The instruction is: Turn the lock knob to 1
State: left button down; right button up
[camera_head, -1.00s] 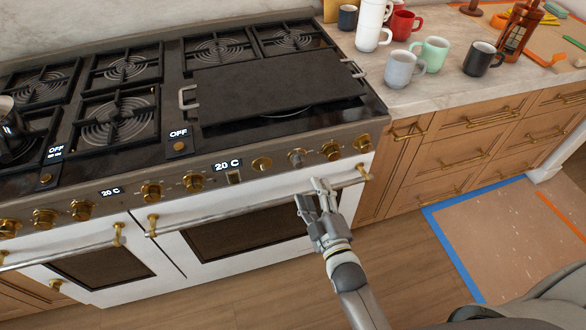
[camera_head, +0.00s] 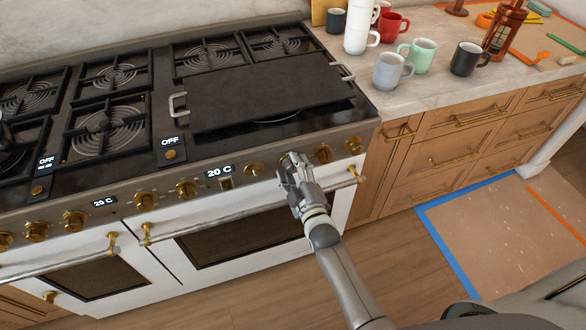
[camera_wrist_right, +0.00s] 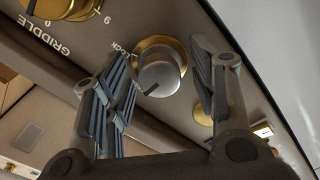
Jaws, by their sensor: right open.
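The lock knob (camera_wrist_right: 160,70) is a silver cap with a dark pointer line, set in a gold ring on the stove's front panel. The word "Lock" is printed beside it in the right wrist view. My right gripper (camera_wrist_right: 160,88) is open, with one finger on each side of the knob in that view. Contact cannot be told. In the head view my right gripper (camera_head: 288,168) is at the panel and covers most of the knob. My left gripper is not in view.
A gold knob marked GRIDDLE (camera_wrist_right: 68,8) is beside the lock knob. More gold knobs (camera_head: 323,154) line the panel. The oven handle (camera_head: 240,213) runs below it. Mugs (camera_head: 388,72) stand on the counter to the right.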

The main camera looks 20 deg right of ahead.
jog(key=c, duration=1)
jog(key=shift+c, duration=0.2)
jog(key=shift+m, duration=0.3)
jog(key=m+p, duration=0.1)
jog(key=m, duration=1.2)
jog(key=shift+m, duration=0.3)
jog(key=o, duration=1)
jog(key=shift+o, duration=0.2)
